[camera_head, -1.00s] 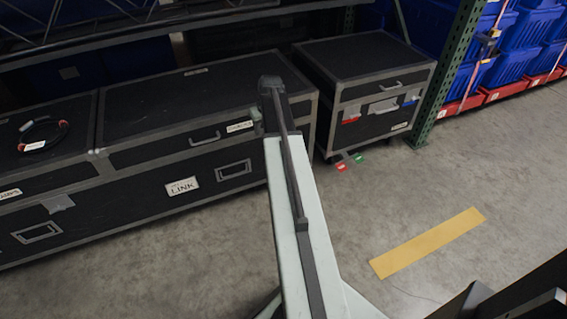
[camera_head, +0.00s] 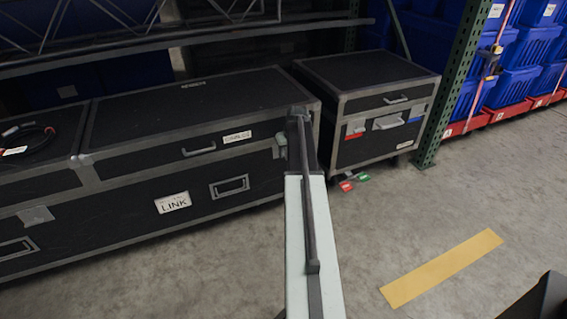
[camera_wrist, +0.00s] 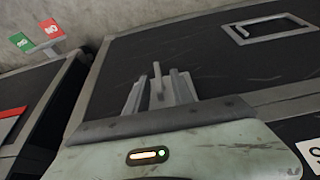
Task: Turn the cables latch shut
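The long black case (camera_head: 205,102) with grey edging carries a CABLES label (camera_head: 237,136) on its front. A small grey latch (camera_head: 281,140) sits at the lid seam, right of the label. My gripper (camera_head: 299,115) is at the case's front right, beside the latch, and its arm hides part of that corner. In the wrist view my gripper (camera_wrist: 158,88) has two grey fingers standing apart. A thin upright piece, apparently the latch's tab (camera_wrist: 157,78), shows between them. I cannot tell whether they touch it.
A smaller black case (camera_head: 365,75) with red and blue tags stands to the right. Red and green tags (camera_head: 355,182) hang near the floor. A green rack post (camera_head: 455,85) and blue bins (camera_head: 515,65) are beyond. The grey floor in front is clear, with a yellow strip (camera_head: 441,268).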

